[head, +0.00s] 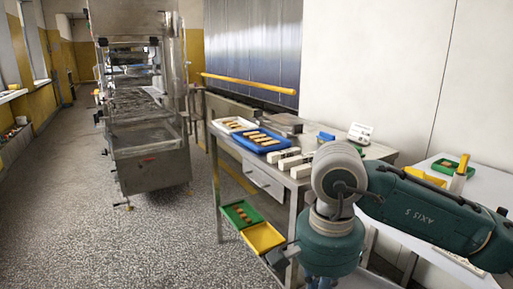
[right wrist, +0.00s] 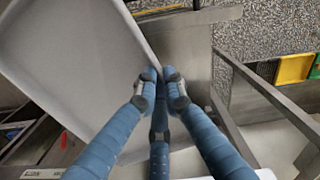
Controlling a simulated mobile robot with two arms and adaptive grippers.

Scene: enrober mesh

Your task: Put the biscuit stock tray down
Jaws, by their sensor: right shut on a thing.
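My right gripper shows in the right wrist view (right wrist: 160,78), its blue fingers shut on the edge of a large pale tray, the biscuit stock tray (right wrist: 75,65). The tray fills the upper left of that view and looks tilted there. The part of its face that shows is bare; the rest is cut off. In the head view my right arm hides most of the gripper, and I cannot make out the held tray clearly. My left gripper is not in view.
A steel table (head: 262,180) carries a white tray (head: 233,125) and a blue tray (head: 247,145), both with biscuits, plus pale blocks (head: 290,163) and a scale (head: 360,132). Green (head: 228,212) and yellow (head: 262,238) trays sit low down. The floor (head: 165,240) at left is clear.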

